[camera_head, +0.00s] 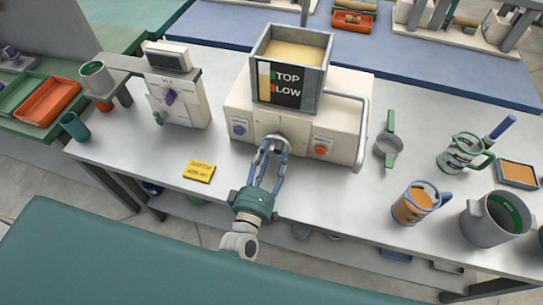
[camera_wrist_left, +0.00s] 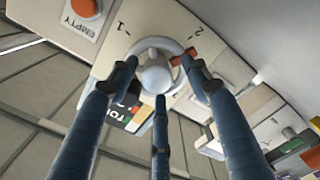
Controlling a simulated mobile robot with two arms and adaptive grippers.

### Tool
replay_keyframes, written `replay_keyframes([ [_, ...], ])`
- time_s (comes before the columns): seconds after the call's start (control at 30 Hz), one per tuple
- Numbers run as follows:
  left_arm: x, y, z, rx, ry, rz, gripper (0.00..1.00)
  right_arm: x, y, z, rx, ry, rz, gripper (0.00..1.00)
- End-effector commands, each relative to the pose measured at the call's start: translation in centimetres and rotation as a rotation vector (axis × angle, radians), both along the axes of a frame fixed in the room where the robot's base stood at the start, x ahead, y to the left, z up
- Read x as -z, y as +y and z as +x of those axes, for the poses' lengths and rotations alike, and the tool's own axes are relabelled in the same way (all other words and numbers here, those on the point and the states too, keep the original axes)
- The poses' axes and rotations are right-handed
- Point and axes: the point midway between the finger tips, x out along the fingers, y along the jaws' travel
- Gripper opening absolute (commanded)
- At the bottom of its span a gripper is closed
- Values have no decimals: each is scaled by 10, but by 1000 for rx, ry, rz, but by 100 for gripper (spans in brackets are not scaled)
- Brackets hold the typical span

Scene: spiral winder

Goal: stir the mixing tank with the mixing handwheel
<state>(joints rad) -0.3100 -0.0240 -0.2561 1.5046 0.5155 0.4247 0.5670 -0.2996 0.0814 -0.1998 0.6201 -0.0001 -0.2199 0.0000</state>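The mixing tank (camera_head: 264,76) is an open grey square hopper with pale cream material inside and a TOP/LOW level label on its front. It sits on a cream machine body (camera_head: 247,98). The mixing handwheel (camera_wrist_left: 157,72) is a small grey wheel with a round hub, on the machine's front between the marks 1 and 2. My left gripper (camera_head: 275,152) reaches it from the front. Its three blue fingers (camera_wrist_left: 159,82) are spread around the wheel, with their tips at the rim and no clear gap. The tips partly hide the rim. My right gripper is out of view.
A silver bar handle (camera_head: 363,130) sticks out at the machine's right side. A dispenser (camera_head: 178,90) stands left, with a yellow card (camera_head: 199,170) in front. A sieve (camera_head: 388,150), green mug (camera_head: 455,155), orange-filled cup (camera_head: 412,207) and grey pot (camera_head: 480,230) stand right.

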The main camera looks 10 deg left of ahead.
Motion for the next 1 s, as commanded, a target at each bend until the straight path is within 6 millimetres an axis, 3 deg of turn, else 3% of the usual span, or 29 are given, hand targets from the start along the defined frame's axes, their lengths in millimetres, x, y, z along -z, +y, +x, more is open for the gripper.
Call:
replay_keyframes([
  [0.23,-2,-1,0,1,-5,-1,48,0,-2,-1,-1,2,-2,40],
  [0.37,-1,-1,-10,2,-2,-1,48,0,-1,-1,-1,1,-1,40],
  [0.8,-1,3,-97,1,0,0,48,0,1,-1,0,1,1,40],
  [1.0,-2,4,-117,0,-3,-1,48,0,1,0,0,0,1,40],
])
